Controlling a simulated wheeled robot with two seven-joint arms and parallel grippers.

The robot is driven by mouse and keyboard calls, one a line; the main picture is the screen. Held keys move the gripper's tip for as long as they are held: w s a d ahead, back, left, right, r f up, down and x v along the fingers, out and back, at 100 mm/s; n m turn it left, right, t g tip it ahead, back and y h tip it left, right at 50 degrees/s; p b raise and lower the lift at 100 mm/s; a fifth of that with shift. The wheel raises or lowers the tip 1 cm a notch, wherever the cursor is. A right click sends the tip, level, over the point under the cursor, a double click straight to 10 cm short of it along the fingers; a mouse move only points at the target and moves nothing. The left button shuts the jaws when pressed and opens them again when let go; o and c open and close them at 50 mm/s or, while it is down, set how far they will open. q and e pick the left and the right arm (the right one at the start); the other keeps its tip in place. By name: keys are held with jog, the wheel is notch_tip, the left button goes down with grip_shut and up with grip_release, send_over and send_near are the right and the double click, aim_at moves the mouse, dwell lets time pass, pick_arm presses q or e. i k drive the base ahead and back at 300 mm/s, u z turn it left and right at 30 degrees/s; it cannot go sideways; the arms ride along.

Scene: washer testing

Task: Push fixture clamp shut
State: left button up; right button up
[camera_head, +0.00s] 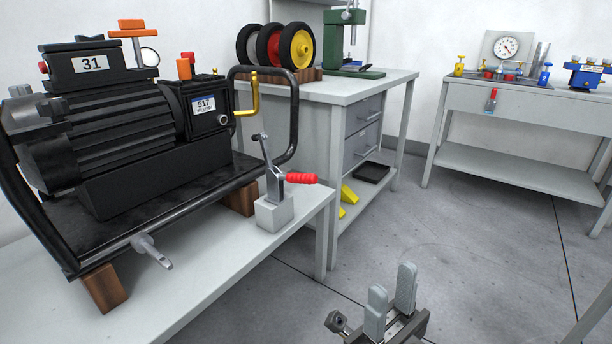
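The fixture clamp (275,190) stands on a light grey block (273,212) near the right end of the white bench at left. It has a red handle grip (301,178) pointing right, roughly level, and a grey metal arm rising to the upper left. My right gripper (391,292) is at the bottom, right of the bench and over the floor. Its two grey fingers stand up with a gap between them, and nothing is in the gap. It is well apart from the clamp. My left gripper is not in view.
A black motor unit (120,140) in a tube frame sits on wooden blocks on the white bench (190,290), left of the clamp. A second bench (350,88) with drawers and coloured wheels stands behind. A table (520,97) with a dial gauge is at right. Open floor lies between.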

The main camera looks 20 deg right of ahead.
aim_at(309, 178)
jog(key=z, duration=0.6)
jog(key=i, duration=0.85)
jog(key=z, duration=1.55)
jog(key=i, duration=2.5)
jog(key=u, duration=3.3)
